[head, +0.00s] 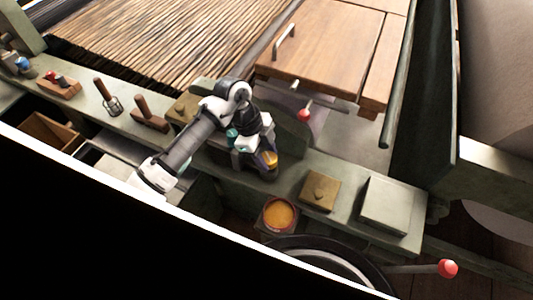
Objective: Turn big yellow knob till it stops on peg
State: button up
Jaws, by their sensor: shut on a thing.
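The yellow knob (271,157) shows only in part, low between my gripper's fingers, above a dark rounded base (267,174) on the green bench. My gripper (262,159) points down over it and is shut on it. The fingers and wrist hide much of the knob. I cannot make out the peg or the knob's exact angle.
A red-ball lever (304,114) stands just right of my gripper. A brass-coloured box (320,191) and a pale lidded box (392,214) sit farther right on the bench. An orange-filled tin (278,214) is in front. Wooden-handled tools (148,114) stand left.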

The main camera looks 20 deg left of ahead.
jog(key=o, duration=1)
jog(key=b+v, duration=0.2)
jog(key=v, duration=1.1)
jog(key=shift+r, duration=0.35)
jog(key=shift+a, duration=0.1)
